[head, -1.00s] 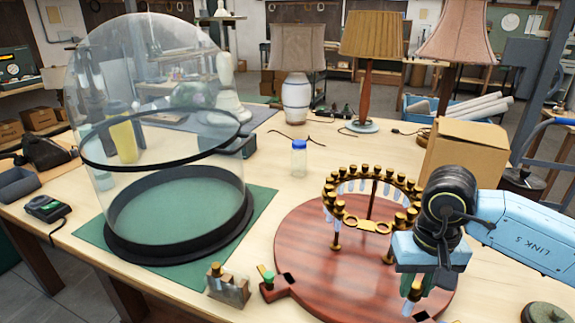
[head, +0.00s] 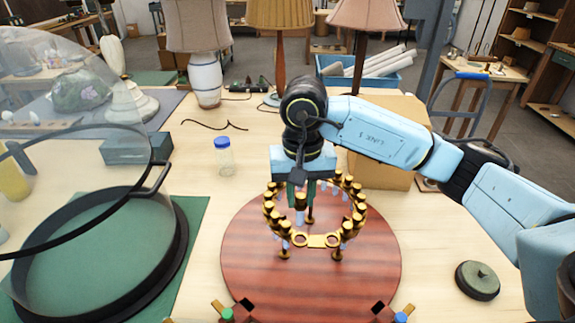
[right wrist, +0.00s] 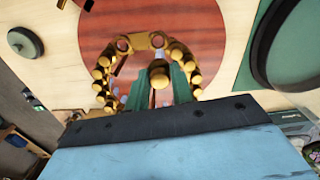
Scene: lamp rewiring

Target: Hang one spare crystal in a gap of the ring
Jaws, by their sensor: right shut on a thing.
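The gold ring (head: 318,241) stands on posts above a round red-brown wooden board, with gold knobs and pale crystals around it. Its front is a flat plate with two holes; the ring also shows in the right wrist view (right wrist: 142,40). My right gripper (head: 303,192) is over the ring, pointing down, its green fingers shut on a gold-capped crystal (head: 300,202). The gold cap (right wrist: 158,77) shows between the fingers in the right wrist view. The crystal's lower part is hard to make out. The gripper hides part of the ring's back. My left gripper is out of view.
The wooden board (head: 250,262) has small holders at its front edge with green and blue knobs. A glass dome with a black rim (head: 172,262) stands left. A blue-capped jar (head: 223,160) and a cardboard box (head: 385,175) stand behind. A dark round lid (head: 478,280) lies right.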

